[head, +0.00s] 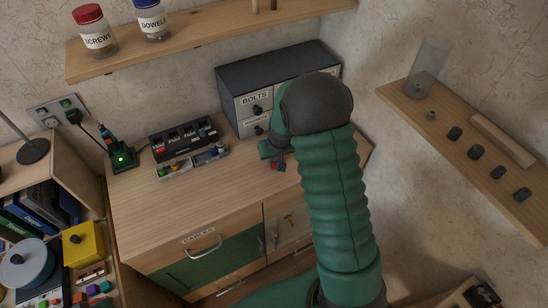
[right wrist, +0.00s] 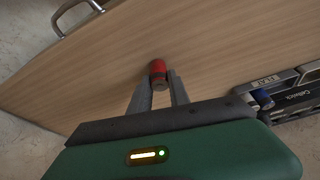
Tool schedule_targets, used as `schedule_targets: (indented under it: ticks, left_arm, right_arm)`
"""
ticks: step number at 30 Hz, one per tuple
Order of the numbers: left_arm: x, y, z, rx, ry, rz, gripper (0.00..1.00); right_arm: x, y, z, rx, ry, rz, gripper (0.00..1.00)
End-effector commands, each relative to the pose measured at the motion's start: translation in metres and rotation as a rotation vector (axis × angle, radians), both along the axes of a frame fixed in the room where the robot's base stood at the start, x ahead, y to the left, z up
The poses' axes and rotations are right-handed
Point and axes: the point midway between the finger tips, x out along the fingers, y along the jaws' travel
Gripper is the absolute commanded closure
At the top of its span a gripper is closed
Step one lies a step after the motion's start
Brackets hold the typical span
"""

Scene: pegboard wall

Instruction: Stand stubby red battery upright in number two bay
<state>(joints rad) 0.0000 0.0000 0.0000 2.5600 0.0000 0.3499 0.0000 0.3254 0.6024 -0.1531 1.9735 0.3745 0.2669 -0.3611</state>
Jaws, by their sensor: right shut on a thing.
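My right gripper (head: 279,163) is above the cabinet top, to the right of the black bay unit. In the right wrist view its two fingers (right wrist: 158,84) are shut on a short red battery (right wrist: 157,67) with a dark grey end, held between the fingertips. The battery shows only as a small red spot in the head view (head: 274,166). The black bay unit (head: 182,139) stands against the wall with several slots, some with red or light marks. The bay numbers are too small to read. My left gripper is not in view.
A grey tray (head: 192,162) with small batteries lies in front of the bay unit. A dark drawer box (head: 278,80) labelled BOLTS stands behind my right gripper. A green-lit charger (head: 122,159) is at left. The front of the wooden top (head: 200,205) is clear.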

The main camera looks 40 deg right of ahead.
Motion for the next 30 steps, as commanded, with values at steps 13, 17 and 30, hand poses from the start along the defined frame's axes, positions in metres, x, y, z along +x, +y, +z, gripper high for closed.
schedule_targets:
  ticks: [13, 17, 30]
  left_arm:
    - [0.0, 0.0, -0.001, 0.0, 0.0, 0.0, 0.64]
    - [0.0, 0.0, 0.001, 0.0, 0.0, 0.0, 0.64]
    - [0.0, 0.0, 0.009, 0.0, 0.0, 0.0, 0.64]
  right_arm:
    - [0.0, 0.0, -0.001, 0.0, 0.0, 0.0, 0.56]
    - [0.0, 0.0, 0.004, 0.0, -0.001, 0.0, 0.56]
    - [-0.028, 0.013, 0.099, -0.001, -0.004, 0.001, 0.56]
